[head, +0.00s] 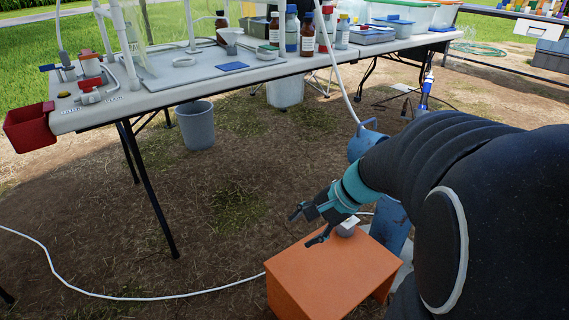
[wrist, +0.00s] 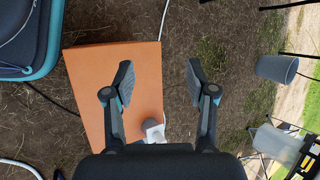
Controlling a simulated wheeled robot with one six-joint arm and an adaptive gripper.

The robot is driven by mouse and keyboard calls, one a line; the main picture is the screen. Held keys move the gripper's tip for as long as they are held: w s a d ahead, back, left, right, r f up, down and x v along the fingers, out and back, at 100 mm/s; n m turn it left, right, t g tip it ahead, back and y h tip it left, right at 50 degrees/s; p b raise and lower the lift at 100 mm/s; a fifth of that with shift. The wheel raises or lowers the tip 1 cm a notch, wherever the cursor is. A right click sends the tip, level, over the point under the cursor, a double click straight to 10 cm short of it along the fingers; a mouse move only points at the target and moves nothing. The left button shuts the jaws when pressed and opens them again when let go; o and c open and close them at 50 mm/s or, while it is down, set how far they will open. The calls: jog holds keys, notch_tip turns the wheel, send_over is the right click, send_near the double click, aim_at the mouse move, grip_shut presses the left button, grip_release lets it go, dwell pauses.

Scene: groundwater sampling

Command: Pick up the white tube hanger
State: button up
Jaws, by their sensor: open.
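A small white-and-grey piece (head: 347,226) lies on top of the orange box (head: 325,275), close behind my gripper's fingers. In the wrist view a white piece (wrist: 155,131) with a grey round part shows at the box's edge, low between the fingers. I cannot tell whether it is the white tube hanger. My gripper (head: 308,225) is open and empty, tilted down above the box's far-left side. In the wrist view my gripper (wrist: 159,82) has its fingers wide apart; the left finger is over the orange top and the right one over bare ground.
A blue pipe (head: 390,225) stands beside the orange box, partly hidden by my arm. A white table (head: 200,75) with bottles and trays stands behind. A grey bucket (head: 196,124) is under it. A white tube (head: 130,297) runs along the ground. Open ground lies left.

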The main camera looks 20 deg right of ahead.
jog(key=w+d+f+m+t+y+b, duration=0.1)
jog(key=w+d+f+m+t, duration=0.15)
jog(key=d+m, duration=0.3)
jog(key=w+d+f+m+t, duration=0.2)
jog(key=w+d+f+m, duration=0.2)
jog(key=d, duration=0.3)
jog(key=m+t+h, duration=0.2)
jog(key=m+t, duration=0.2)
jog(key=m, duration=0.5)
send_near(352, 220)
notch_tip(352, 220, up, 6)
jog(key=s+a, duration=0.1)
jog(key=s, duration=0.2)
jog(key=shift+w+d+r+b+x, duration=0.15)
jog(key=shift+b+x, duration=0.25)
jog(key=shift+x, duration=1.95)
jog(key=shift+w+d+b+x, duration=0.15)
jog(key=shift+b+x, duration=0.25)
jog(key=shift+x, duration=1.95)
jog(key=shift+d+r+b+x, duration=0.15)
jog(key=shift+b+x, duration=0.25)
jog(key=shift+x, duration=1.95)
grip_shut()
